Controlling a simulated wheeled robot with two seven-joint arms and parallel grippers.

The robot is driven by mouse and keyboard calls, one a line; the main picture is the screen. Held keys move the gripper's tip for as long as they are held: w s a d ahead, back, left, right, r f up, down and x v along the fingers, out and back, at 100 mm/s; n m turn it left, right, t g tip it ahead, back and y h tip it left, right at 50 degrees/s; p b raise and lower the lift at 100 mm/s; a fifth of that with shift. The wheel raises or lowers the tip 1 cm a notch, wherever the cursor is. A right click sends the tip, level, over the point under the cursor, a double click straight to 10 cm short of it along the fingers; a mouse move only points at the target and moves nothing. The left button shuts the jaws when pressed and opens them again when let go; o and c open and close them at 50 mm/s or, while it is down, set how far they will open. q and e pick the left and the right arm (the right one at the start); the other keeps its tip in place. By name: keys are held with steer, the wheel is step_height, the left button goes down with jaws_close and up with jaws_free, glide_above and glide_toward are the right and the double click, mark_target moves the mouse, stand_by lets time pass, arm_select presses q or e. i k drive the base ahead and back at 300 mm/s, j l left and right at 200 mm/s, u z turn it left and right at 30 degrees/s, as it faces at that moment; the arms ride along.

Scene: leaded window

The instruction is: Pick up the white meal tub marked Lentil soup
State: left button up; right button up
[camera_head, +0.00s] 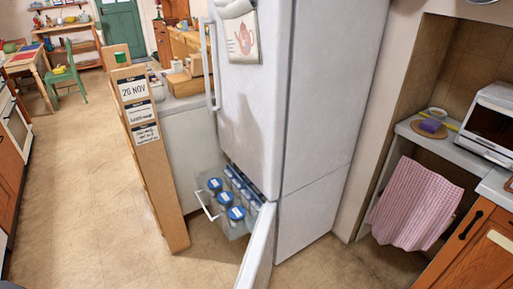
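Several tubs with blue lids stand in a pulled-out clear drawer (205,182) low in the white fridge-freezer (322,120). Three round-lidded tubs show along the drawer's left side: a rear one (215,184), a middle one (225,198) and a front one (236,214). More blue-and-white containers (243,187) are packed along its right side. Any writing on them is too small to read, so I cannot tell which is Lentil soup. Neither gripper is in view.
The lower freezer door (257,252) stands open in front of the drawer. A wooden board (155,165) with notes, one reading 20 NOV, stands left of it. A counter with a microwave (492,122) is at right. The floor (90,190) at left is clear.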

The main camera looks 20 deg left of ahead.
mark_target(226, 198)
steer(key=u, duration=1.45)
steer(key=i+l, duration=0.15)
steer(key=l, duration=0.25)
steer(key=i+l+u, duration=0.1)
steer(key=l, duration=0.3)
steer(key=i+l, duration=0.15)
steer(key=l, duration=0.3)
steer(key=i+l+u, duration=0.15)
steer(key=l, duration=0.25)
steer(key=i+l, duration=0.1)
steer(key=l, duration=0.35)
